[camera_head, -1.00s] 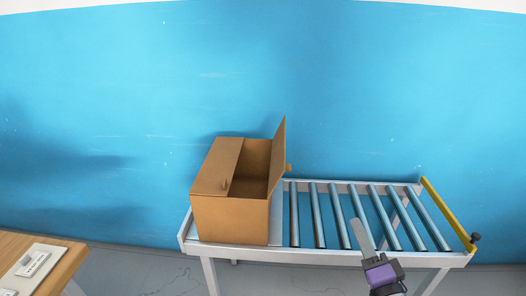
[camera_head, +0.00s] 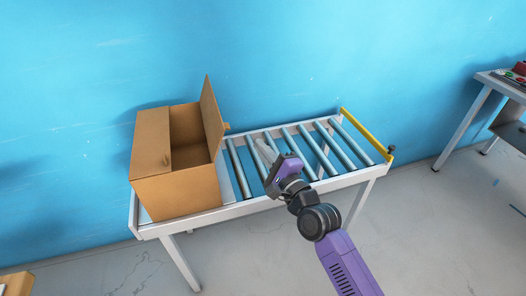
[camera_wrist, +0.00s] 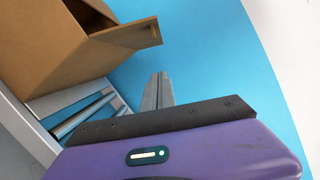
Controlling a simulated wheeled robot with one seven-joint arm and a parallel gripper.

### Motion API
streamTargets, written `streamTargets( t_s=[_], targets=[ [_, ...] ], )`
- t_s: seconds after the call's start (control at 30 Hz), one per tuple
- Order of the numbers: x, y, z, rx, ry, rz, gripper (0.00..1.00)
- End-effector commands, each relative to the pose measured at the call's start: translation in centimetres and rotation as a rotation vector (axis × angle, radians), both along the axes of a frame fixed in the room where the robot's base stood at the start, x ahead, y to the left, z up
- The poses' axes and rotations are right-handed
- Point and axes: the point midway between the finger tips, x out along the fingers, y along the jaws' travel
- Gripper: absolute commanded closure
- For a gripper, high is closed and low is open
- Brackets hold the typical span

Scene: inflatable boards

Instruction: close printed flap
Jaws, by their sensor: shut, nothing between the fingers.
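A brown cardboard box (camera_head: 178,193) stands on the left end of a roller conveyor. Its left flap (camera_head: 151,143) lies folded over the top. Its right flap (camera_head: 212,117) stands up, and the box is open between them. I cannot make out any print on either flap. My gripper (camera_head: 265,150) is shut and empty over the rollers, right of the box and apart from it. In the wrist view the gripper fingers (camera_wrist: 158,92) are together, and the box (camera_wrist: 50,45) with a flap edge (camera_wrist: 130,35) shows at the upper left.
The roller conveyor (camera_head: 240,208) has bare rollers right of the box and a yellow end bar (camera_head: 364,134). A blue wall (camera_head: 260,50) stands behind. A grey table (camera_head: 510,85) with a red item is at the far right. A wooden table corner (camera_head: 18,284) shows at lower left.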

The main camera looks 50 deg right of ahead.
Motion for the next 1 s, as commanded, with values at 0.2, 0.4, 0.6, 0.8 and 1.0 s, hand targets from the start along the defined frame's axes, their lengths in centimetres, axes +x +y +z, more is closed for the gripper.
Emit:
streamTargets(
  t_s=[0.2,0.4,0.6,0.8,1.0],
  targets=[
    [3.8,-1.4,0.4,0.001,-0.003,0.0,1.0],
    [6.1,-1.4,1.4,0.0,0.004,0.0,1.0],
    [6.9,-0.1,2.0,0.001,0.003,-0.003,1.0],
    [7.4,0.7,2.2,-0.001,0.001,-0.002,1.0],
    [7.6,1.0,2.0,0.0,0.002,-0.001,1.0]
  ],
)
